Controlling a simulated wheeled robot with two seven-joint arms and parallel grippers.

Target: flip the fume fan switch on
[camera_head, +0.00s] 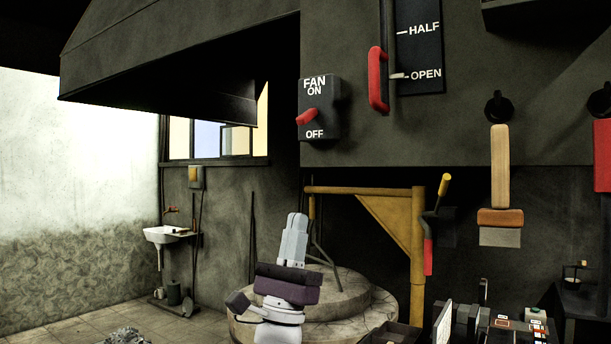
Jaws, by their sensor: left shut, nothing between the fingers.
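The fan switch box (328,112) is a dark box on the dark hood wall, marked FAN ON at the top and OFF at the bottom. Its red lever (307,117) sticks out toward the left between the two labels, its free end angled slightly down. My left gripper (296,222) points upward below the box, with clear space between it and the lever. Its pale fingers are closed together and hold nothing. My right gripper is not in view.
A damper plate (420,50) marked HALF and OPEN, with a red handle (377,80), is right of the switch. A wooden brush (500,180) hangs further right. A yellow wooden post (417,255) and round stone platform (350,295) stand behind my gripper.

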